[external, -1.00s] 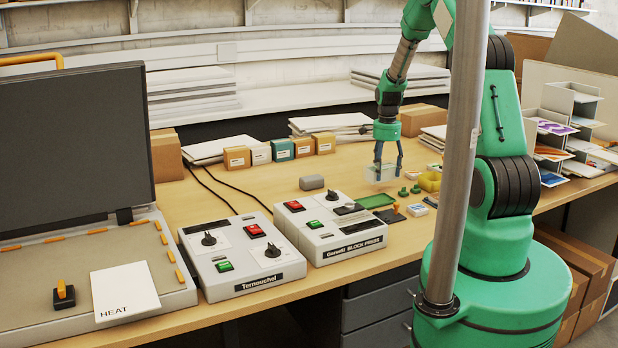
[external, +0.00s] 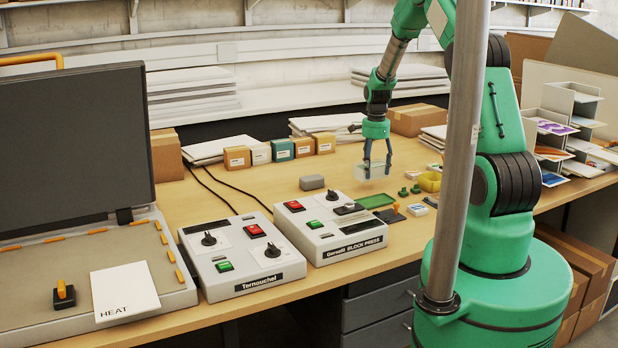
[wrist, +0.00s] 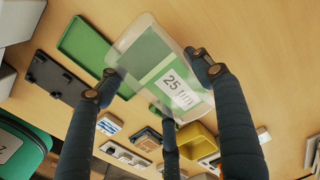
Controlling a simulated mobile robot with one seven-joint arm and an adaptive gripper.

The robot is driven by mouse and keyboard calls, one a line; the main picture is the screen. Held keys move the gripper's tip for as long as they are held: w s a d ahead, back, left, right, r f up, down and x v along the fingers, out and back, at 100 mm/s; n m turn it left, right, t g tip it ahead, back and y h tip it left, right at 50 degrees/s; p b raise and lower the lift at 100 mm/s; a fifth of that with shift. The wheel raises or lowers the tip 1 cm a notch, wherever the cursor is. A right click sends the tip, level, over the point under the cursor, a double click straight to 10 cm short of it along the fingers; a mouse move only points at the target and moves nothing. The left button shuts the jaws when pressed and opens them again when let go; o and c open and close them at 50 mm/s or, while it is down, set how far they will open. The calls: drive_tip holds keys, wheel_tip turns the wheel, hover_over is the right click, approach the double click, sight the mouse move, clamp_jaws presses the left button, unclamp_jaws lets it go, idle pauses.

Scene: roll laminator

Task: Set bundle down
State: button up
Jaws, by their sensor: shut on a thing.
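The bundle (wrist: 150,55) is a clear, pale packet with a green band and a white label reading "25 µm". My gripper (external: 376,174) is shut on it and holds it above the wooden table. In the external view the bundle (external: 366,173) is a small pale, see-through shape between the fingertips. In the wrist view my gripper (wrist: 155,80) has fingers on both sides of the bundle, and a third finger shows below it. Whether the bundle touches anything beneath it is hard to tell.
A green tray (external: 376,200) lies just in front of the bundle; it also shows in the wrist view (wrist: 82,45). A yellow bin (external: 430,181), small green pieces and a grey block (external: 311,183) are near. Two control boxes (external: 331,227) stand front left. Bare table lies behind.

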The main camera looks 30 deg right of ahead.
drive_tip(key=w+a+r+p, duration=0.1)
drive_tip(key=w+a, duration=0.3)
drive_tip(key=a, duration=1)
drive_tip(key=w+a+r+p, duration=0.2)
drive_tip(key=w+a+p, duration=0.1)
drive_tip(key=a, duration=1.2)
drive_tip(key=w+a+r+p, duration=0.1)
drive_tip(key=w+a+p, duration=0.2)
drive_tip(key=a, duration=1.2)
drive_tip(key=w, duration=0.3)
drive_tip(key=shift+a+r, duration=0.15)
drive_tip(key=shift+r, duration=0.25)
drive_tip(key=shift+f, duration=3.15)
drive_tip(key=shift+f, duration=0.1)
drive_tip(key=shift+f+p, duration=0.45)
drive_tip(key=shift+f, duration=1.3)
drive_tip(key=shift+f, duration=0.15)
